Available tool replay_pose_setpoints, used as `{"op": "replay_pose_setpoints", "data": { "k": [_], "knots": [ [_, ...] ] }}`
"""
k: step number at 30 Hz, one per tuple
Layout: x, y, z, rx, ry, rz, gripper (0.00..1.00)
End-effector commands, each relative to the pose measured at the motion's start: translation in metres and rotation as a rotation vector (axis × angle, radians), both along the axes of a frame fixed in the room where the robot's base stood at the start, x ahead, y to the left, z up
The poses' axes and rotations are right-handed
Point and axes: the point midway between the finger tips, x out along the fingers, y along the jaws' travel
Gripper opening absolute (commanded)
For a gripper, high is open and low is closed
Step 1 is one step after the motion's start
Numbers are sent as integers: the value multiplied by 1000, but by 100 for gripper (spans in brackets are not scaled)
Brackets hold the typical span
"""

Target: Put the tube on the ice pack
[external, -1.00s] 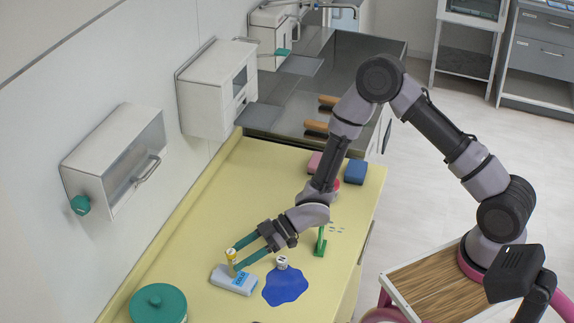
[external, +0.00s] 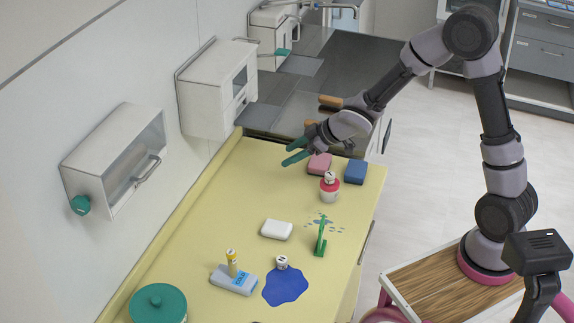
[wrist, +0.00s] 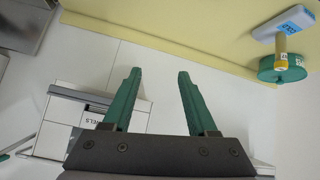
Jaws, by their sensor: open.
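The tube (external: 231,262), yellow with a pale cap, stands upright on the grey-white ice pack (external: 240,286) with blue print, near the front left of the yellow counter. In the wrist view the tube (wrist: 281,52) and ice pack (wrist: 287,23) show at the upper right, apart from the fingers. My gripper (external: 286,156), with green fingers, is open and empty, well away from the tube, above the far part of the counter. In the wrist view the spread gripper (wrist: 159,72) has nothing between its fingers.
A blue puddle-shaped mat (external: 285,287) and small white jar (external: 282,262) lie beside the ice pack. A green lidded pot (external: 158,304), white soap-like block (external: 277,229), green stand (external: 320,240), red-white pot (external: 329,190), pink block (external: 319,164) and blue block (external: 355,172) share the counter.

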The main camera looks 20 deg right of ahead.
Motion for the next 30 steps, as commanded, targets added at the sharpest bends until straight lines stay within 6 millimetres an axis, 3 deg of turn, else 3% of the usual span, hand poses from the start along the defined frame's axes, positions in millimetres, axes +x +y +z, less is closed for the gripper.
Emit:
{"op": "replay_pose_setpoints", "data": {
  "k": [1, 4, 7, 12, 15, 18, 22, 25, 30],
  "knots": [
    [6, -32, 27, -17, -5, -90, 58],
    [3, -95, 67, -37, 23, -278, 58],
    [-14, -153, 102, -31, 65, -460, 58],
    [-69, -236, 150, 41, 163, -745, 58],
    [-112, -270, 170, 118, 236, -888, 58],
    [-156, -291, 182, 209, 312, -998, 58],
    [-202, -302, 190, 317, 400, -1084, 58],
    [-223, -303, 193, 372, 444, -1114, 58],
    [-235, -303, 193, 403, 476, -1129, 58]
  ]
}}
